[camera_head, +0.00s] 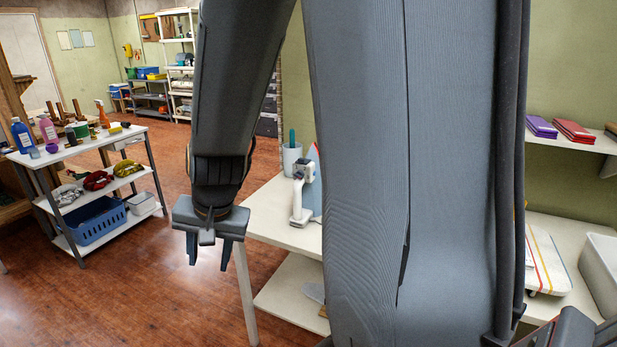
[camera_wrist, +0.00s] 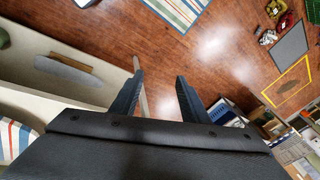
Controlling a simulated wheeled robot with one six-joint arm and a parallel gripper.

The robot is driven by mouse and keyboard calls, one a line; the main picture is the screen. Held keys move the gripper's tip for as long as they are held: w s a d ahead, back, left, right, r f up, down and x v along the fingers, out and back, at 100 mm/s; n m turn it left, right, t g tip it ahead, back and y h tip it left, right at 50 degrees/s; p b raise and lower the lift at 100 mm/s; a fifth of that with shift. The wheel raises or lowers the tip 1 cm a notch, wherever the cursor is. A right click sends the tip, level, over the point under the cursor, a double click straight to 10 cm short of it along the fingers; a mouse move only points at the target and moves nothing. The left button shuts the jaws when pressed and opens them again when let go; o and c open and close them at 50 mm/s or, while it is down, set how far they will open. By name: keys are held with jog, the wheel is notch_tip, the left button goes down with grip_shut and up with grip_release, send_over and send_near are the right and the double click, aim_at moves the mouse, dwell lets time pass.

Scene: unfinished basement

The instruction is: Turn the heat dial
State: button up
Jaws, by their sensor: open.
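My gripper (camera_head: 208,262) hangs fingers down in the head view, left of a white table (camera_head: 262,220). Its two fingers are apart with nothing between them; the open fingers also show in the wrist view (camera_wrist: 158,84). A white appliance with a handle and a blue-grey pointed plate (camera_head: 301,196), perhaps an upright iron, stands on the table to the right of my gripper, clear of it. My arm covers part of the table behind it. I cannot make out a heat dial in either view.
A cart (camera_head: 100,150) with bottles and a blue basket (camera_head: 95,220) is at left. A shelf with purple and red cloths (camera_head: 573,130) is at right. The wooden floor between cart and table is clear.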

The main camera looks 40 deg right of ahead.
jog(key=w+d+r+m+t+h+b, duration=0.1)
jog(key=w+d+r+m+t+b, duration=0.15)
jog(key=w+d+m, duration=0.55)
jog(key=m+h+b, duration=0.3)
jog(key=m+h, duration=0.4)
jog(key=m, duration=2.8)
send_near(298, 176)
jog(key=shift+n+g, duration=0.25)
jog(key=shift+n, duration=0.05)
jog(key=shift+w+b+x, duration=0.2)
jog(key=shift+b+x, duration=0.2)
jog(key=shift+x, duration=3.5)
jog(key=shift+r, duration=0.1)
